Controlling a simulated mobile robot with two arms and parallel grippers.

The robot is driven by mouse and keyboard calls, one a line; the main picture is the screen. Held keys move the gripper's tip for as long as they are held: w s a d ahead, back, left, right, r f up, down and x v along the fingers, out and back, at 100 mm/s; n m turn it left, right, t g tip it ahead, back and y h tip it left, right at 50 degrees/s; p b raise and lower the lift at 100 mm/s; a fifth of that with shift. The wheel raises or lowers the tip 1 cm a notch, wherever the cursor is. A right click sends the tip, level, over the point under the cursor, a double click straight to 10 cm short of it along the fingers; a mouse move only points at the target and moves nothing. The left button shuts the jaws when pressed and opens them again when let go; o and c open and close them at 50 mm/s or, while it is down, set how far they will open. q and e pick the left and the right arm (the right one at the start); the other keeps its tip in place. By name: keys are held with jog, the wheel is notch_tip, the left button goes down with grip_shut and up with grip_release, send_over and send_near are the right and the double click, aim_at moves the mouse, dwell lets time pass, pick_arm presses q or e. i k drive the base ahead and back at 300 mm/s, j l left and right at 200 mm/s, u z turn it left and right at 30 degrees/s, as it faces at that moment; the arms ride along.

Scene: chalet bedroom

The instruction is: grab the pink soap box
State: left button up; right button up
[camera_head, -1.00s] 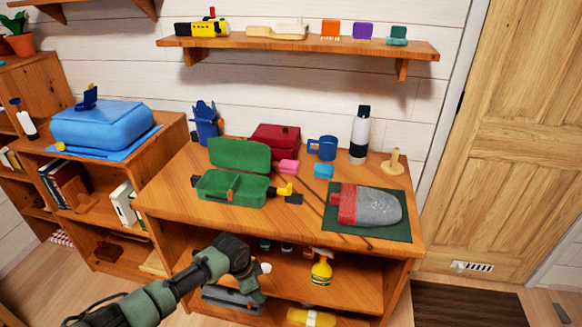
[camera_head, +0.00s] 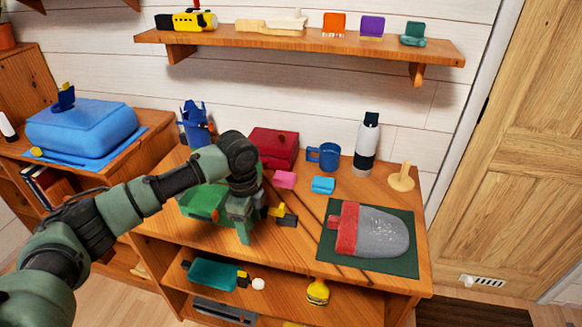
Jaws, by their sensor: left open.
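The pink soap box (camera_head: 284,180) is a small pink block on the wooden cabinet top, in front of a dark red box. A light blue block (camera_head: 323,185) lies just to its right. My left gripper (camera_head: 245,226) hangs over the front part of the cabinet top, pointing down. It is open and apart from the pink soap box, nearer to me and to its left. My right gripper is not in view.
The red box (camera_head: 274,147), blue mug (camera_head: 324,156) and white-and-black bottle (camera_head: 366,143) stand behind. A yellow-and-black tool (camera_head: 285,214) and thin rods lie near the gripper. A grey-and-red item (camera_head: 372,233) lies on a green mat at right. A shelf (camera_head: 300,40) hangs above.

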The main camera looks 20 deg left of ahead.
aim_at(281, 179)
jog(key=i, duration=0.95)
